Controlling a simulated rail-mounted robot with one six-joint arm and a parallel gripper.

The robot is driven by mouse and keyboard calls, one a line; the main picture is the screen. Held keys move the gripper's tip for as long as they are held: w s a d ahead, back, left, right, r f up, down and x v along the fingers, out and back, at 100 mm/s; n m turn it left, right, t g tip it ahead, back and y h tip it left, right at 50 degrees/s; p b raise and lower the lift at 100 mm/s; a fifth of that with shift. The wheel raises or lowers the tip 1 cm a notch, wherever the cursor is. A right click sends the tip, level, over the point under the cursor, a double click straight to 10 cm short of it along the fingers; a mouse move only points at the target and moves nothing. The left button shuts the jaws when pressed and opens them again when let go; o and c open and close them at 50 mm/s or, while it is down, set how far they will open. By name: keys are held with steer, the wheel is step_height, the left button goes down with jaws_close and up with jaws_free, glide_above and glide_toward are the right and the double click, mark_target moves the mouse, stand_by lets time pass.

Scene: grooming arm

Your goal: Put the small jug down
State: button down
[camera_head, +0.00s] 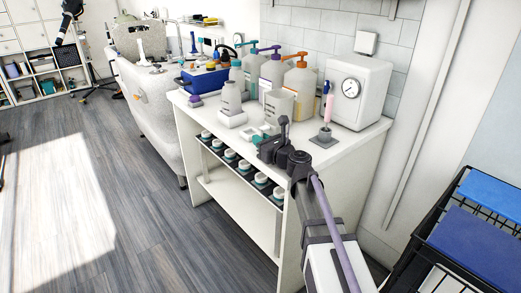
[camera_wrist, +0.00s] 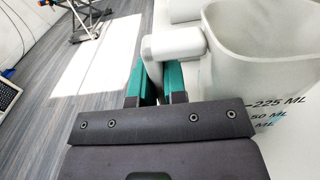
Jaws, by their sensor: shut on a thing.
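The small jug (camera_head: 280,107) is pale, with its body upright above or on the white counter in the head view; I cannot tell whether its base touches. In the wrist view the jug (camera_wrist: 255,50) fills the upper right, its open rim up and dark ML marks on its side. My gripper (camera_head: 262,138) reaches over the counter's front part. Its teal fingers (camera_wrist: 156,82) are shut on the jug's handle (camera_wrist: 172,43). The jug's base is hidden in the wrist view.
The white counter (camera_head: 345,145) holds pump bottles (camera_head: 298,85) behind the jug, a white device with a bottle (camera_head: 231,98) to the left, and a brush holder (camera_head: 324,140) and white dial box (camera_head: 360,90) to the right. Jars (camera_head: 230,155) stand on the shelf below.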

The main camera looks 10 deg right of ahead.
steer(key=shift+r, duration=0.15)
steer(key=shift+f, duration=0.2)
steer(key=c, duration=1.2)
jaws_free()
steer(key=shift+o, duration=0.2)
steer(key=shift+r, duration=0.2)
steer(key=v, duration=1.2)
